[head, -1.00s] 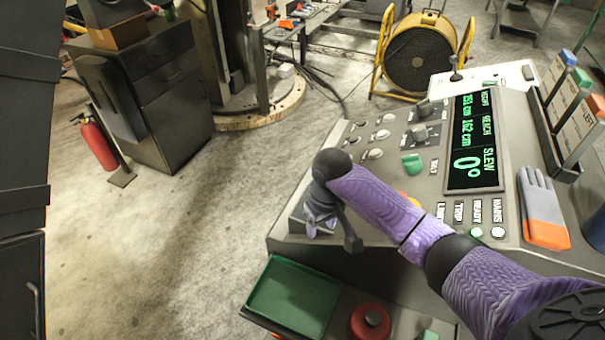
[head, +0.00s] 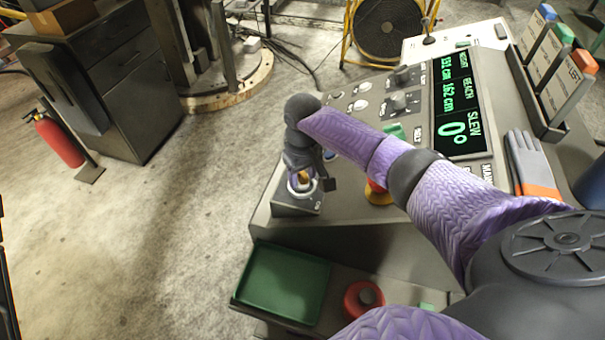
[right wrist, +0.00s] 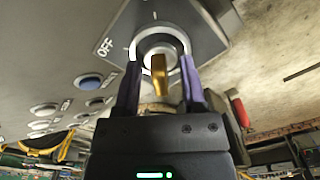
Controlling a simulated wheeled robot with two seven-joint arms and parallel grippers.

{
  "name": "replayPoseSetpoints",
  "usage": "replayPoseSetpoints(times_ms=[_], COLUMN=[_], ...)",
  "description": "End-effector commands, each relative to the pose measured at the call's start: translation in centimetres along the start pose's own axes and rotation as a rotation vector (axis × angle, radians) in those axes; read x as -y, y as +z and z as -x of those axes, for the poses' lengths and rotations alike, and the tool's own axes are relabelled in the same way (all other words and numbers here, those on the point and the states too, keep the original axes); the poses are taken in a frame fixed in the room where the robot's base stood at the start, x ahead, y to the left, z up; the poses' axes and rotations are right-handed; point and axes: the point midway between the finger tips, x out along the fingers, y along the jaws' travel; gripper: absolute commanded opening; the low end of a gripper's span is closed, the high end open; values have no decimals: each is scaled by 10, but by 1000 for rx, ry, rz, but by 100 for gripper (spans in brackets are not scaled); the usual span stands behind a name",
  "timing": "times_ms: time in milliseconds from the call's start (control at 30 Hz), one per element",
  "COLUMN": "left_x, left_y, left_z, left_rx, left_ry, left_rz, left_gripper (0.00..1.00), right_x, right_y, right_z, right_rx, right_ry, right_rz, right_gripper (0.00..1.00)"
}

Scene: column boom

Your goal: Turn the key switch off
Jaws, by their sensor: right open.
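The key switch (head: 298,197) sits on a raised box at the console's near left corner. Its round collar and gold key (right wrist: 159,75) show in the right wrist view, with an OFF label (right wrist: 105,47) to the upper left of the collar. My right gripper (right wrist: 157,68) is open, with one purple finger on each side of the key. I cannot tell whether the fingers touch it. In the head view the right gripper (head: 303,178) is directly over the switch and partly hides it. My left gripper is not in view.
The grey console holds a lit display (head: 458,105), green knob (head: 395,131) and a red-and-yellow button (head: 377,193) close to my right arm. A green tray (head: 283,283) and red button (head: 365,299) are on the lower ledge. A glove (head: 530,165) lies at the right.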

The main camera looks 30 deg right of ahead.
Motion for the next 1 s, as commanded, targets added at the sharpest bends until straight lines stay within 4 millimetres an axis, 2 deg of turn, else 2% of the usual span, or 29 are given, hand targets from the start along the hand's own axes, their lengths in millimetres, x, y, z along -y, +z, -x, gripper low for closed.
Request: replayPoseSetpoints(times_ms=[67, 300, 333, 733, 1000], left_x=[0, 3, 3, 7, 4], left_y=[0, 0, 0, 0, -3], left_z=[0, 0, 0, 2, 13], left_rx=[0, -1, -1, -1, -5], left_ry=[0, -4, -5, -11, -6], left_rz=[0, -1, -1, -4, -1], left_gripper=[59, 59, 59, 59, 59], right_x=[0, 0, 0, 0, -1], right_y=[0, 0, 0, 0, 0], right_z=[0, 0, 0, 1, 3], right_rx=[0, 0, 0, 0, 2], right_ry=[0, 0, 0, 0, 1], right_rz=[0, 0, 0, 19, 160], right_gripper=[53, 2, 0, 0, 0])
